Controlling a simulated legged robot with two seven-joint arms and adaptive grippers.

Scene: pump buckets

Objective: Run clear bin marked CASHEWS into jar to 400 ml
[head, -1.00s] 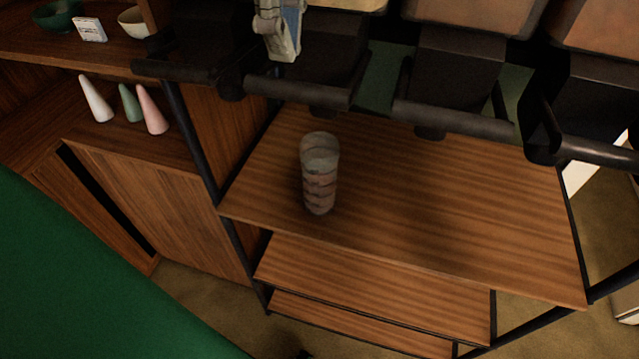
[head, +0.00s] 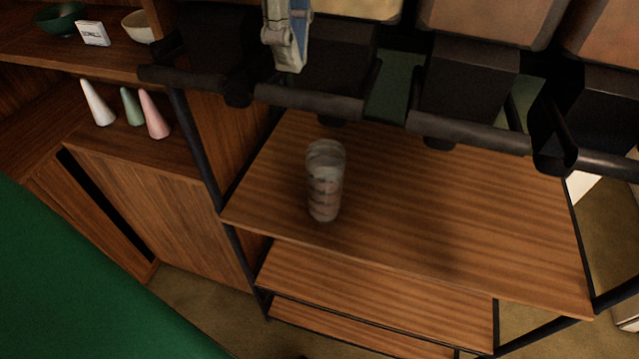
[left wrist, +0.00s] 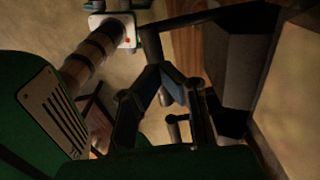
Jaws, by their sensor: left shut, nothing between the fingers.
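A clear, banded jar (head: 325,185) stands upright on the wooden shelf (head: 450,225) below the dispensers in the head view. Its contents and marks are too dim and blurred to read. Several clear bins are cut off along the top edge, among them a middle one (head: 485,18). No CASHEWS label shows, so I cannot tell which bin bears it. My left gripper (head: 290,64) is shut and empty, pointing down in front of the dark dispenser part (head: 335,62), above and left of the jar. Contact there is unclear. My right gripper is out of view.
A black rail (head: 310,102) runs across below the dispensers. Cones (head: 153,115) and bowls (head: 60,19) stand on the left cabinet, with a small white card (head: 93,33). The shelf right of the jar is clear.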

